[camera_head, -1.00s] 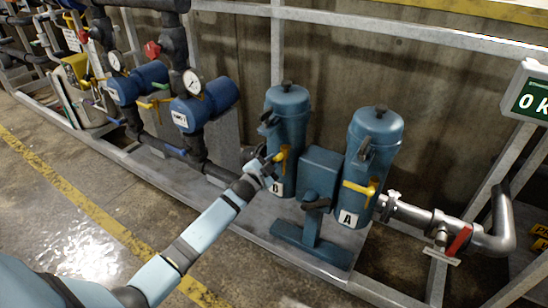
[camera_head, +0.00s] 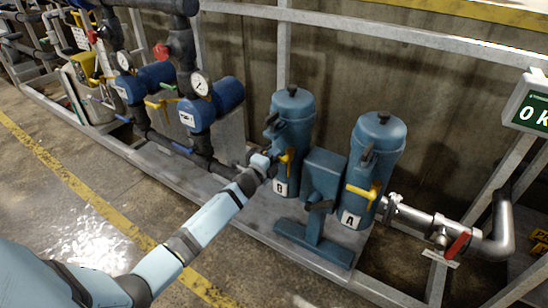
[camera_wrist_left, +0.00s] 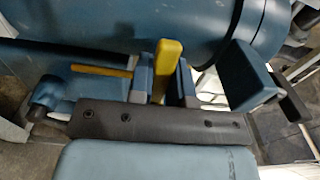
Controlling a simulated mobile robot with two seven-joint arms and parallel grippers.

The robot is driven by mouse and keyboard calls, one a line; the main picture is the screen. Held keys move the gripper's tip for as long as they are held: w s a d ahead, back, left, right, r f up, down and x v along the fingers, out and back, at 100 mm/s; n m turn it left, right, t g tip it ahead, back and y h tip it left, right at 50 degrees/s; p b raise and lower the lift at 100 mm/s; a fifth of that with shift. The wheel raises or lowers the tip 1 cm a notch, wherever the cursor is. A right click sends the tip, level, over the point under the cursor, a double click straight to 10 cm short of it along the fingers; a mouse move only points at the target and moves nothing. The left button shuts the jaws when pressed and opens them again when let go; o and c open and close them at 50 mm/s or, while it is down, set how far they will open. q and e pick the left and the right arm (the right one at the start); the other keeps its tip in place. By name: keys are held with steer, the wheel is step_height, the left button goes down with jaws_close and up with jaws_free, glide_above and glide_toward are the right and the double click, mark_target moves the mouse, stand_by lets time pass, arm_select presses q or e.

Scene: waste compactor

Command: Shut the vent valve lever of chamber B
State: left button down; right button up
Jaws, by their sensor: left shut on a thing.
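Chamber B (camera_head: 294,125) is the left blue-green upright vessel, with a "B" label (camera_head: 281,188) low on its front. Its yellow vent valve lever (camera_head: 286,158) sits on the lower front, partly hidden by my left gripper (camera_head: 272,168). In the left wrist view, the yellow lever (camera_wrist_left: 164,68) stands between the two fingers of my left gripper (camera_wrist_left: 163,82), which is shut on it. The exact lever angle is hard to tell in the head view. My right gripper is not in view.
Chamber A (camera_head: 376,150) stands to the right, with its own yellow lever (camera_head: 362,192). A blue-green pedestal block (camera_head: 322,175) is between the chambers. Blue gauge units (camera_head: 215,103) and dark pipes are to the left. A red-handled pipe valve (camera_head: 457,243) is at right. The floor in front is open.

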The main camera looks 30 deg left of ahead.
arm_select(q)
steer(key=shift+r, duration=0.1)
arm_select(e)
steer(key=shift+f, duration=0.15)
arm_select(q)
steer(key=shift+m, duration=0.3)
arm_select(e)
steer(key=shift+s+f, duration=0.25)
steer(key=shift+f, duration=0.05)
arm_select(q)
steer(key=c, duration=1.1)
jaws_free()
steer(key=shift+o, duration=0.2)
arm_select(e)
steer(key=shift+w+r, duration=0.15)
arm_select(q)
steer(key=shift+s, duration=0.1)
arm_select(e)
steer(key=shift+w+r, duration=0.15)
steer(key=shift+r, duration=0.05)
